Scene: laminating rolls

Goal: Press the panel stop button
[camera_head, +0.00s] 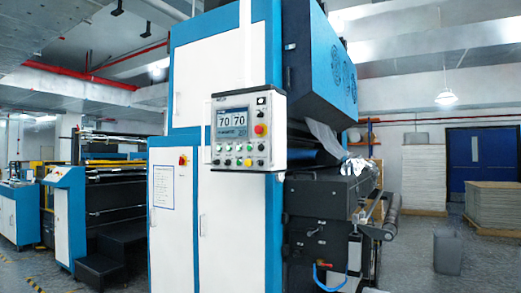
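The control panel (238,132) is a white box on the front of a tall blue and white machine. Its screen (230,122) shows two readings of 70. A red button (259,129) on a yellow base sits right of the screen, below a black knob. Several small round buttons, green and other colours, line the panel's lower part. A second red button on yellow (183,159) is on the cabinet door, left of and lower than the panel. Neither of my grippers is in view.
Rollers and a dark machine bed (325,205) stand right of the panel. Another blue and white machine (68,215) with dark steps is at the left. A grey bin (448,252) and stacked sheets (492,205) stand at the right, near a blue door (483,158).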

